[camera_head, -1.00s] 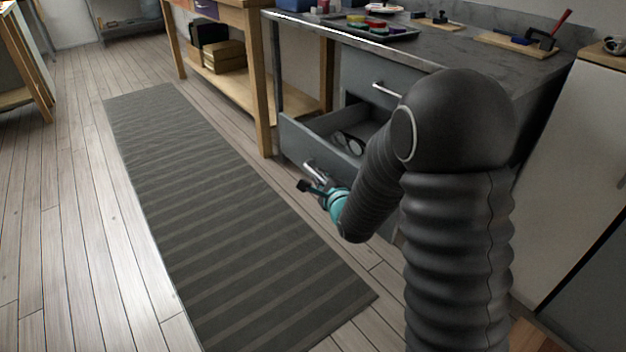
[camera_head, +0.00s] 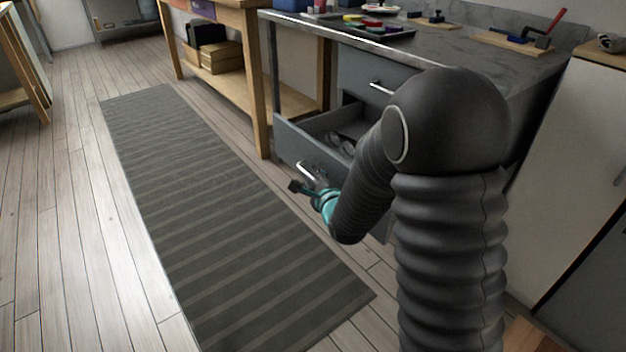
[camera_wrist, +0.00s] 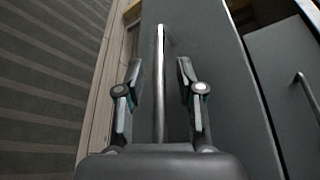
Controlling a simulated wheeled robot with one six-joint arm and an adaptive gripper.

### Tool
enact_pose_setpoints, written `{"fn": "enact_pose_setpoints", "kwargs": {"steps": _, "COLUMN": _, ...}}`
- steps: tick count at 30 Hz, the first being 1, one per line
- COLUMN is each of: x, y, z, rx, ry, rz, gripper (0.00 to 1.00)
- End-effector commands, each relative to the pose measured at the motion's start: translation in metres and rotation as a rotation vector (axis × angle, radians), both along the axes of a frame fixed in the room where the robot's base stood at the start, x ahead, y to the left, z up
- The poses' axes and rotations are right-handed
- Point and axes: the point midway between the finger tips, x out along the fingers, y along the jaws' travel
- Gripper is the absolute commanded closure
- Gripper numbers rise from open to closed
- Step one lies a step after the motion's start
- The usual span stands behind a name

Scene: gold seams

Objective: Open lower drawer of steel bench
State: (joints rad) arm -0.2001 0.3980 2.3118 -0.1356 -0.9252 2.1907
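The steel bench (camera_head: 440,50) has a grey upper drawer (camera_head: 358,75) that is shut. Below it, the lower drawer (camera_head: 300,147) stands pulled out, with dark round-edged items inside. Its bar handle (camera_head: 306,171) is on the drawer front, and it also shows in the wrist view (camera_wrist: 159,75). My gripper (camera_head: 304,188) is low in front of the drawer at the handle. In the wrist view my gripper (camera_wrist: 160,78) is open, with one finger on each side of the handle and a visible gap to both. My arm hides the drawer's right part.
A striped grey rug (camera_head: 220,220) lies on the plank floor left of the drawer. A wooden shelf table (camera_head: 258,85) stands just beyond the bench. A pale cabinet (camera_head: 575,150) is at right. The floor in front of the drawer is clear.

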Motion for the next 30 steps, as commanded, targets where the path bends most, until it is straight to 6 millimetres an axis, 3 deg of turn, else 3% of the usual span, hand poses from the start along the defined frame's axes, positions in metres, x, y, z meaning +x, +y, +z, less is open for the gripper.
{"fn": "enact_pose_setpoints", "kwargs": {"steps": 5, "x": -0.010, "y": -0.003, "z": 0.003, "rx": 0.000, "ry": 0.000, "rz": 0.000, "gripper": 0.63}}
{"fn": "enact_pose_setpoints", "kwargs": {"steps": 18, "x": -0.065, "y": -0.020, "z": 0.016, "rx": -0.001, "ry": -0.001, "rz": 0.001, "gripper": 0.63}}
{"fn": "enact_pose_setpoints", "kwargs": {"steps": 30, "x": -0.070, "y": -0.022, "z": 0.016, "rx": 0.000, "ry": 0.000, "rz": 0.001, "gripper": 0.63}}
